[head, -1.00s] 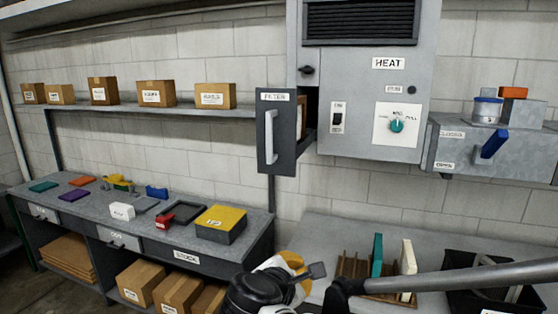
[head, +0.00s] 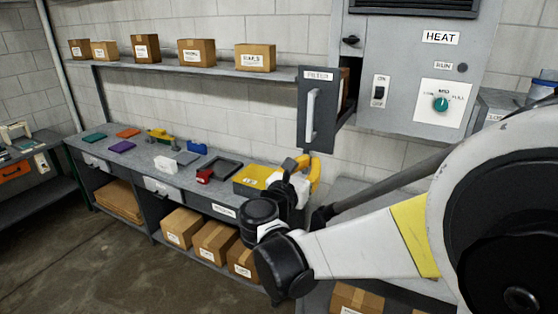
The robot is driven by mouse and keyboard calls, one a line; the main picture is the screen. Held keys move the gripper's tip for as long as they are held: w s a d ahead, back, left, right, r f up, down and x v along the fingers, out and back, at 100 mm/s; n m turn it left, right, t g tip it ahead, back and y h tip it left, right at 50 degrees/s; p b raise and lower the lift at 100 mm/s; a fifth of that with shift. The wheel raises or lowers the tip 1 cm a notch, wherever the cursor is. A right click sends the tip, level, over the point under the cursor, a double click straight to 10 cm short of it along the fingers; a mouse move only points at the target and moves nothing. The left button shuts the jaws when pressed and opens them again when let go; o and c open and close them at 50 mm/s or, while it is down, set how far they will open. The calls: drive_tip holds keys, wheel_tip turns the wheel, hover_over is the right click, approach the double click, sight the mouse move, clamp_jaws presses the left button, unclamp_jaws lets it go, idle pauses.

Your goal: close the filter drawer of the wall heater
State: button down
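The wall heater (head: 405,85) is a grey box on the block wall, with a HEAT label, an ON switch and a teal dial. Its filter drawer (head: 304,125) stands open on the heater's left side. The drawer has a dark grey front with a FILTER label and a pale upright handle (head: 313,115). A dark gap and a brown strip show between the front and the heater. My gripper (head: 304,172), with yellow-orange parts, is below the drawer front in the picture, in front of the bench. No contact with the drawer can be made out. Its fingers are too small and overlapped to read.
A long bench (head: 135,150) with small coloured items and a yellow-topped box (head: 251,181) runs along the left wall. A shelf (head: 215,69) above it holds several cardboard boxes. My arm covers the lower right. Open floor (head: 100,265) lies at the lower left.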

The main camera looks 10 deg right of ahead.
drive_tip(key=shift+x, duration=1.6)
drive_tip(key=b+x, duration=0.3)
drive_tip(key=x, duration=2.9)
drive_tip(key=shift+w, duration=0.15)
drive_tip(key=shift+d, duration=0.15)
